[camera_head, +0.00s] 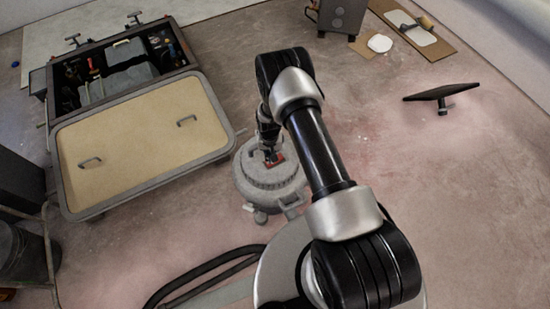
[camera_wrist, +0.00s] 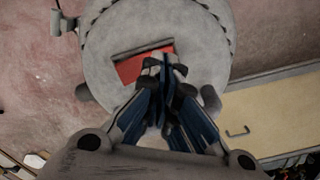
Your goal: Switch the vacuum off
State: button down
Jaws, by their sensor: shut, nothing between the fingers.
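The vacuum (camera_head: 266,182) is a round grey canister standing on the floor near the middle of the head view. Its round lid (camera_wrist: 110,38) fills the upper middle of the wrist view. A red switch (camera_wrist: 130,69) sits in a rectangular recess on the lid; a bit of it also shows in the head view (camera_head: 279,160). My gripper (camera_wrist: 164,62) is shut and empty, its fingertips over the right part of the red switch and hiding it there. I cannot tell whether the fingertips touch the switch, or which way it is tipped.
A large open toolbox (camera_head: 62,160) with a tan lid panel lies to the left of the vacuum. A black hose (camera_head: 205,268) runs along the floor in front. The floor between is clear.

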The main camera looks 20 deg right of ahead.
notch_tip(320, 180, up, 5)
jog(key=shift+f+p, duration=0.1)
jog(key=shift+p, duration=1.15)
notch_tip(320, 180, up, 34)
jog(key=n+t, duration=0.2)
jog(key=s+r+n+t, duration=0.1)
jog(key=s+r+t, duration=0.1)
jog(key=s+r, duration=1.75)
jog(key=s, duration=0.7)
jog(key=shift+s+n+t, duration=0.25)
jog(key=shift+n+t, duration=0.05)
jog(key=shift+n, duration=0.1)
